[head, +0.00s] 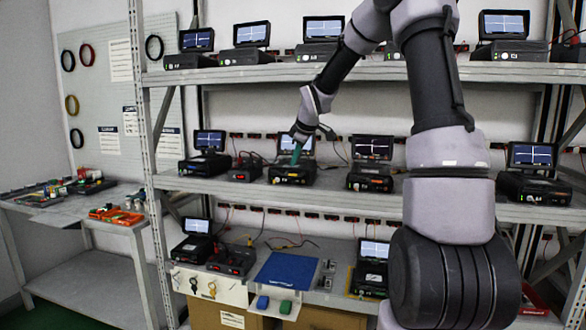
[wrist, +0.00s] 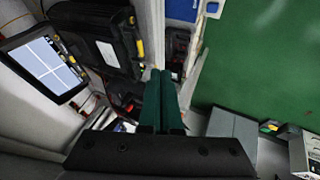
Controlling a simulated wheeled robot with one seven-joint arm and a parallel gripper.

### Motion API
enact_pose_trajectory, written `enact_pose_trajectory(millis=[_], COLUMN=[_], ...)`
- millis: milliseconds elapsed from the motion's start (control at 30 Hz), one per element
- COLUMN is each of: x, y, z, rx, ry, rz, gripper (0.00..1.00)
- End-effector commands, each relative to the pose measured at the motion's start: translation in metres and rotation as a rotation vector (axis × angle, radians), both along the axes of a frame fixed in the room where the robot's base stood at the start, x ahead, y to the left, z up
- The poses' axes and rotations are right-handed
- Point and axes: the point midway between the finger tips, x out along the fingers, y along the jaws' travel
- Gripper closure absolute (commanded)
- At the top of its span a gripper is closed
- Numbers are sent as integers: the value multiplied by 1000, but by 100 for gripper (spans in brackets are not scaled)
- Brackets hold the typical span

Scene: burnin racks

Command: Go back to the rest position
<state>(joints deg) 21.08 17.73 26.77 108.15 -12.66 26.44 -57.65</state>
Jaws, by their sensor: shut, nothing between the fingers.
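My gripper (head: 296,154) has green fingers and sits at the middle shelf, just in front of a black device with a lit screen (head: 291,173). In the wrist view the two green fingers (wrist: 160,90) lie side by side, shut with nothing between them. A black unit (wrist: 100,38) and a tilted screen (wrist: 44,66) are to the left of the fingers in that view. I cannot tell whether the fingertips touch the device. My arm reaches up from the lower right of the head view and bends down to the shelf.
The rack's middle shelf (head: 235,189) holds several devices with screens, including one just right of my gripper (head: 371,178). More stand on the top shelf (head: 240,74). A blue mat (head: 287,270) lies on the lower shelf. A side table (head: 68,214) stands left. Green floor (wrist: 260,60) is open.

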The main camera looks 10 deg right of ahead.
Motion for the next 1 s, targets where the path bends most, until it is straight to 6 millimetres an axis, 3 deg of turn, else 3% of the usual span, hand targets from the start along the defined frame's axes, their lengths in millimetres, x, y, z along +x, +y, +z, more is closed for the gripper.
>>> enact_pose_trajectory(millis=[200,367,467,567,667,833,1000], x=[-19,-27,-42,-73,-117,-198,-278], y=[-5,-6,-3,1,2,2,1], z=[30,40,49,64,82,105,115], rx=[-1,1,11,40,98,253,463], ry=[-1,2,7,19,31,41,62], rz=[-2,-7,-46,-143,-291,-559,-811], gripper=[100,100,100,100,100,100,100])
